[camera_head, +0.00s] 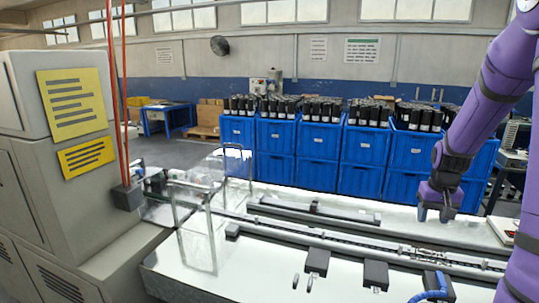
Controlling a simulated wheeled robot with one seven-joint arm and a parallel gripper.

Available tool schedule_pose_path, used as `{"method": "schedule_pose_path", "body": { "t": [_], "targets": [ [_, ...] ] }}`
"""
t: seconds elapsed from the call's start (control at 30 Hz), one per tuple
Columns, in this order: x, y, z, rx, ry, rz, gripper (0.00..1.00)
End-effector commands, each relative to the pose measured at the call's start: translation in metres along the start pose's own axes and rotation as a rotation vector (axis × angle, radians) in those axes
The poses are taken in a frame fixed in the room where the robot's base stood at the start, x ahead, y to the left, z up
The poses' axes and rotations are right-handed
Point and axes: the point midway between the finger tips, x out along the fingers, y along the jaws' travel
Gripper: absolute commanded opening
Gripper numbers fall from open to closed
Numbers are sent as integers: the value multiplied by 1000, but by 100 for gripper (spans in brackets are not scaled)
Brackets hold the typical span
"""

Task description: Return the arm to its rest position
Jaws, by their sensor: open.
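My arm is purple with dark bands and comes in from the right edge, reaching over the right part of the machine bed. My gripper (437,213) points downward over the right part of the bed. It is small in the picture; its jaws are apart and I see nothing between them. It hangs in front of the blue crates as seen from here. The flow wrapper bed (205,272) is a long, bright surface with dark rails (310,234) running across it. I cannot tell the exact height of the gripper above the rails.
A grey machine cabinet (60,205) with yellow labels stands at left. Clear guard panels (195,232) rise beside it. Stacked blue crates (320,139) holding dark bottles line the back. Dark blocks (376,272) sit at the bed's front. A blue hose (430,294) lies near the lower right.

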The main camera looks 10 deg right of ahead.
Motion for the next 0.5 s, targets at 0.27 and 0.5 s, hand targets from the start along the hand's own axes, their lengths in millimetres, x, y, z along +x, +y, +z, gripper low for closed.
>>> {"method": "schedule_pose_path", "body": {
  "t": [0.27, 0.5],
  "targets": [
    [-88, -65, 34, -97, 89, -6, 51],
    [-148, -108, 81, -177, 160, -25, 51]
  ]
}}
